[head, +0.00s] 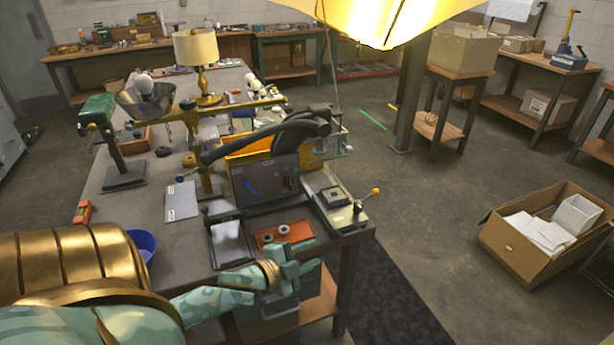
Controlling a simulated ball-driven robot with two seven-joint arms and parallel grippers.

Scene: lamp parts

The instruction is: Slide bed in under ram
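A pale sliding bed (338,208) with a dark square block on it lies at the table's right edge. A lever with a yellow ball knob (375,191) sticks out from its right side. A dark machine housing (265,182) with a blue arrow and a round knob stands just left of the bed. Black curved arms sit above the housing. I cannot clearly make out the ram or whether the bed is under it. My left gripper (302,260) is at the table's front edge, nearer me than the bed and apart from it. Its finger opening is unclear. My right gripper is not in view.
An orange tray (285,235) with small round parts and a metal tray (230,244) lie between my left gripper and the housing. A blue bowl (142,246) stands at the left. A brass lamp (198,62) stands farther back. The floor right of the table is clear up to a cardboard box (525,251).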

